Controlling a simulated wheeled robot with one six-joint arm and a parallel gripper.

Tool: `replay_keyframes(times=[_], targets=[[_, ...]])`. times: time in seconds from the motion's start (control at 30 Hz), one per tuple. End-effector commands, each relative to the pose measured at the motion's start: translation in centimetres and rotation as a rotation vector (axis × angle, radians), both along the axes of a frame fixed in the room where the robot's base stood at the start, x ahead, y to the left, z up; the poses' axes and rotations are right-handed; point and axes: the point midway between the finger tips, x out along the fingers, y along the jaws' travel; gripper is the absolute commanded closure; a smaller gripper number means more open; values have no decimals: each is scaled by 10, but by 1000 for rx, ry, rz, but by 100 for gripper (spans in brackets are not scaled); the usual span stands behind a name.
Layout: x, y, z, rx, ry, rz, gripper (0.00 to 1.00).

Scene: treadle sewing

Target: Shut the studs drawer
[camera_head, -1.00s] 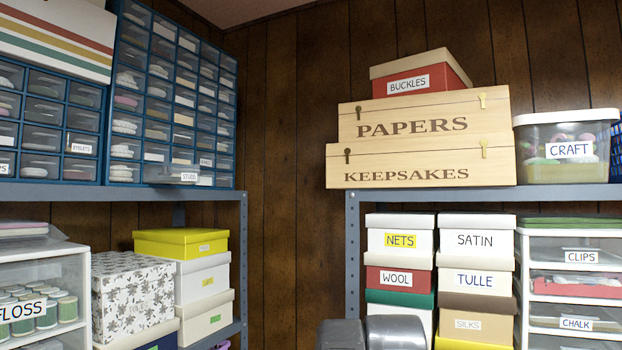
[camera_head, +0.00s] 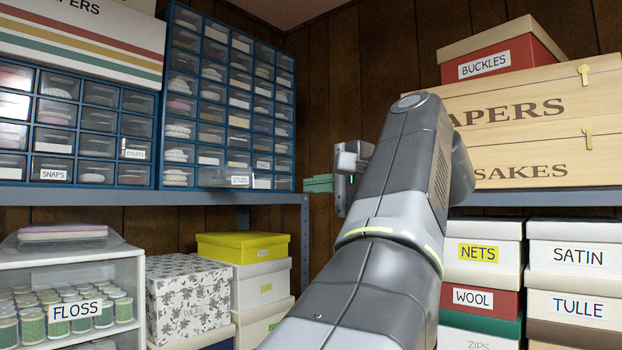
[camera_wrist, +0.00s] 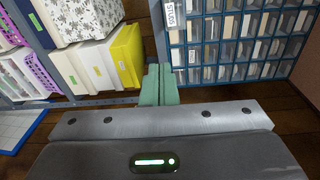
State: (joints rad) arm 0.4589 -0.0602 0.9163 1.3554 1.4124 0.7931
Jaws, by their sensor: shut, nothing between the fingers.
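The studs drawer (camera_head: 223,178) is a clear drawer labelled STUDS in the bottom row of the tall blue cabinet (camera_head: 190,105). It stands out from the cabinet front, partly open. In the wrist view its label (camera_wrist: 170,14) shows near the top, sideways. My gripper (camera_head: 318,184) has green fingers, shut and empty, pointing left in the head view. It is to the right of the drawer and apart from it, near the shelf's end post. In the wrist view the shut fingers (camera_wrist: 158,85) lie below the drawer's label.
The cabinet stands on a grey metal shelf (camera_head: 255,198). Below are a yellow-lidded box (camera_head: 243,247) and a flowered box (camera_head: 190,298). A smaller drawer cabinet (camera_head: 78,126) stands left. Wooden boxes (camera_head: 540,125) stand on the right shelf.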

Motion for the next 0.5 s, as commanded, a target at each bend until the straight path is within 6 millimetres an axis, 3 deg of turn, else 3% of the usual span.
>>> replay_keyframes(times=[0.13,0.5], targets=[[-12,7,25,7,-70,50,100],[1,30,29,9,-78,63,100]])
